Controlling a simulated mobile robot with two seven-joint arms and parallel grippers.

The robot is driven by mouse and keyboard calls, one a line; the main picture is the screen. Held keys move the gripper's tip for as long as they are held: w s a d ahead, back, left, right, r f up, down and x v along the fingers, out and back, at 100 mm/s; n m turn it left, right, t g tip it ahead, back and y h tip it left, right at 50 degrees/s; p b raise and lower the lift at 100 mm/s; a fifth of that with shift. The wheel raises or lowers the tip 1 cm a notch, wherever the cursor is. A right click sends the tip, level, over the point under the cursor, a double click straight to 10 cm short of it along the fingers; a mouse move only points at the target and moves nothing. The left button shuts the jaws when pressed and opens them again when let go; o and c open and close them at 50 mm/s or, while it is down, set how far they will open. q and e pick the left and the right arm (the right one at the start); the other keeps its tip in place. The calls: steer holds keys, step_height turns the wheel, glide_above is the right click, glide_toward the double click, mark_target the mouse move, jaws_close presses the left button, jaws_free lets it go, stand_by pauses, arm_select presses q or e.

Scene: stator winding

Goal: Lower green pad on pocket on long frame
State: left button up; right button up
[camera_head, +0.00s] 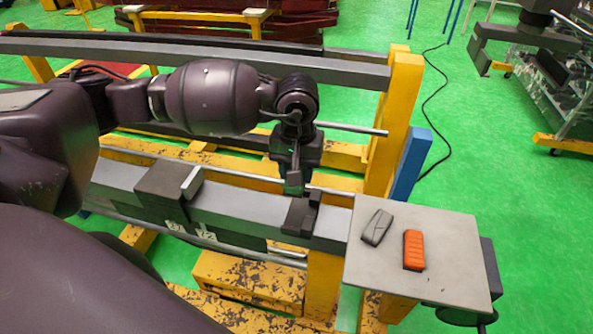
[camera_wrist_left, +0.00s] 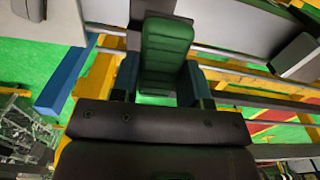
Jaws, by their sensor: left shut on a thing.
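My left gripper (camera_head: 294,182) hangs from above over the grey long frame (camera_head: 248,204). In the left wrist view its two fingers (camera_wrist_left: 163,88) are shut on the sides of a ribbed green pad (camera_wrist_left: 166,48). The pad's far end points at a dark block in that view. In the head view the pad is mostly hidden and hard to make out. A dark pocket block (camera_head: 300,216) sits on the frame near its right end, just below the gripper. Whether the pad touches it I cannot tell.
A grey plate (camera_head: 455,228) at the right holds an orange pad (camera_head: 413,250) and a grey pad (camera_head: 377,227). A larger dark block (camera_head: 165,187) stands on the frame left of the gripper. A yellow post (camera_head: 395,120) and blue post (camera_head: 410,165) rise behind.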

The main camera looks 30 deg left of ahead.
arm_select(q)
steer(key=shift+a, duration=0.1)
steer(key=shift+f, duration=0.15)
steer(key=shift+f+b, duration=0.3)
steer(key=shift+f, duration=0.35)
step_height(320, 180, down, 2)
steer(key=shift+f+b, duration=0.1)
steer(key=shift+b, duration=0.3)
steer(key=shift+f, duration=0.6)
steer(key=shift+b, duration=0.3)
steer(key=shift+f, duration=0.25)
steer(key=shift+b, duration=0.3)
